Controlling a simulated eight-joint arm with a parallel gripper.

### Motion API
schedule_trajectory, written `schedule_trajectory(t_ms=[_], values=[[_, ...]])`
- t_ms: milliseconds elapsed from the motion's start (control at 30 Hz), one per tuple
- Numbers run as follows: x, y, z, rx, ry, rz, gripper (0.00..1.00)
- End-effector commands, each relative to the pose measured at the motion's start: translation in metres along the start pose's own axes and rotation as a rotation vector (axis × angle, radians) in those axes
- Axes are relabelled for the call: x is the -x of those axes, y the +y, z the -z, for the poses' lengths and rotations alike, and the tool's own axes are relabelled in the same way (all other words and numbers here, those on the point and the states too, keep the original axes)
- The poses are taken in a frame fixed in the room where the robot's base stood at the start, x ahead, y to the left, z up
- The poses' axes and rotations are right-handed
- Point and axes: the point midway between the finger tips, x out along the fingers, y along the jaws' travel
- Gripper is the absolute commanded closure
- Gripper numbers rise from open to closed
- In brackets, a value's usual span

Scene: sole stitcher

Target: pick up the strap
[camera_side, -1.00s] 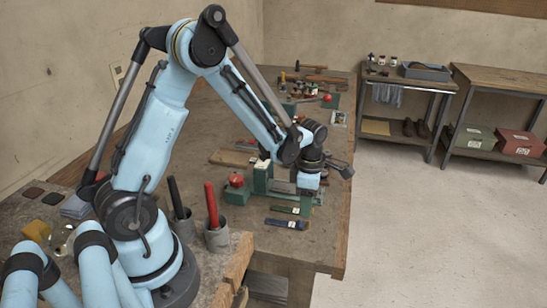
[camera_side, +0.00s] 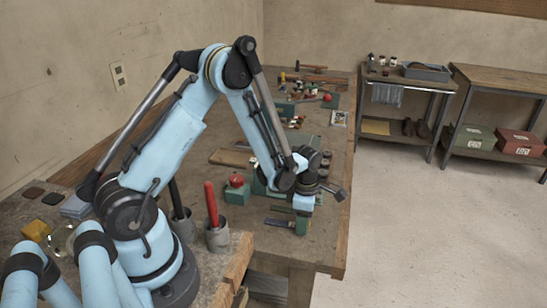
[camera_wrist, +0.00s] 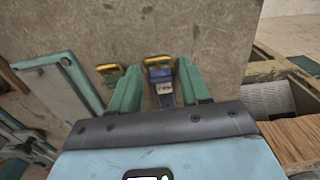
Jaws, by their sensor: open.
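Two short straps lie on the workbench. The blue strap with a yellow end (camera_wrist: 161,76) lies between my gripper's fingers in the wrist view; part of it (camera_side: 277,222) shows beside the gripper in the side view. The other strap, with a yellow end (camera_wrist: 110,71), lies outside the left finger. My gripper (camera_wrist: 158,68) has two green fingers, apart, one on each side of the blue strap. In the side view my gripper (camera_side: 302,228) is low over the bench and hides part of the blue strap. Whether the fingers touch it, I cannot tell.
A green-edged metal plate (camera_wrist: 62,85) lies left of the fingers. An open compartment with papers (camera_wrist: 268,98) is below the bench edge at right. In the side view, a green block with a red top (camera_side: 237,190) and a cup with a red handle (camera_side: 217,237) stand nearby.

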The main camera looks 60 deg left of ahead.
Motion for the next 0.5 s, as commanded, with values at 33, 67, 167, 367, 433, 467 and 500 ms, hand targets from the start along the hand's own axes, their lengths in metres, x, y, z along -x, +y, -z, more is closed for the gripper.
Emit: schedule_trajectory(t_ms=[33, 67, 167, 367, 433, 467, 500], values=[[0.0001, 0.0, 0.0, 0.0, 0.0, 0.0, 0.56], [0.0002, 0.0, 0.0, 0.0, 0.0, 0.0, 0.61], [0.0002, 0.0, 0.0, 0.0, 0.0, 0.0, 0.76], [0.0003, 0.0, 0.0, 0.0, 0.0, 0.0, 0.96], [0.0004, 0.0, 0.0, 0.0, 0.0, 0.0, 0.96], [0.0004, 0.0, 0.0, 0.0, 0.0, 0.0, 0.97], [0.0005, 0.0, 0.0, 0.0, 0.0, 0.0, 0.97]])
